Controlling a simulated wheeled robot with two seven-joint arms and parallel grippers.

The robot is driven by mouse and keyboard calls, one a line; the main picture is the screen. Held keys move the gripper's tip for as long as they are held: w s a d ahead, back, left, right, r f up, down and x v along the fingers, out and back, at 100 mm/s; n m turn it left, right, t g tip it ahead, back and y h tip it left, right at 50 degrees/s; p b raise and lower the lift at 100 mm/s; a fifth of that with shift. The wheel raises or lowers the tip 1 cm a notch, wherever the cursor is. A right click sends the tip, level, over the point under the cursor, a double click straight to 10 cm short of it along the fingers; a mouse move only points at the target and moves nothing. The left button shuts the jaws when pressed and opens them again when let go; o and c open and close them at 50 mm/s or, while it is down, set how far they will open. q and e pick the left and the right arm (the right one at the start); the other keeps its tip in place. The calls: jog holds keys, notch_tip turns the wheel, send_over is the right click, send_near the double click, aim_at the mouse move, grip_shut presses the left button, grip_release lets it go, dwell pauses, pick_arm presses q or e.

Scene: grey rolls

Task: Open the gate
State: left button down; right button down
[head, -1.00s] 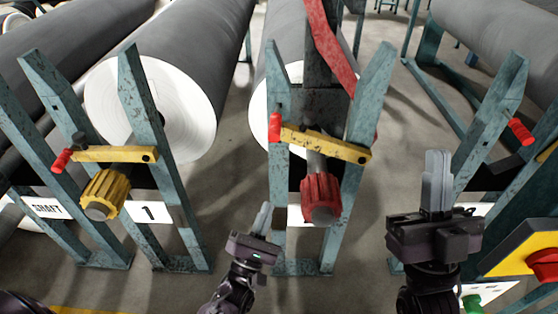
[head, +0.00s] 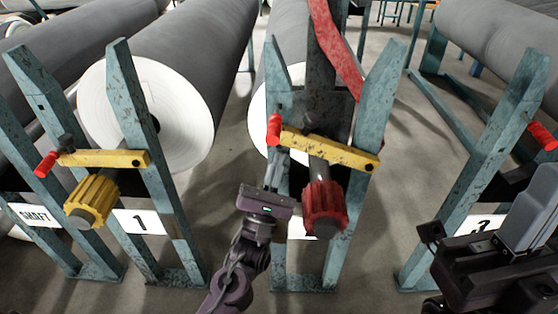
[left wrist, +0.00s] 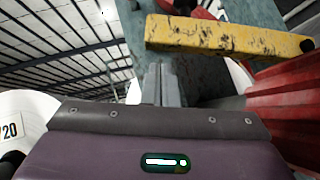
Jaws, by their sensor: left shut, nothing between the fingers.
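The gate at the middle stand is a worn yellow bar (head: 330,149) lying across the stand's two teal posts, over a grey shaft with a red knob (head: 324,207). A red handle (head: 274,131) stands at the bar's left end. The bar also shows at the top of the left wrist view (left wrist: 225,36). My left gripper (head: 271,172) is shut and empty, its fingers pointing up just below the handle. Whether they touch the handle or bar is unclear. My right gripper (head: 532,205) is at the lower right, away from this gate, with its fingers together and nothing visible in them.
The left stand has its own yellow bar (head: 104,158), red handle (head: 45,165) and yellow knob (head: 91,201). A right stand (head: 480,165) has a red handle (head: 542,136). Large grey rolls (head: 195,60) lie behind. Open floor shows between the stands.

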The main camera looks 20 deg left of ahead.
pick_arm(q)
jog(key=shift+d+r, duration=0.3)
jog(key=shift+r, duration=0.5)
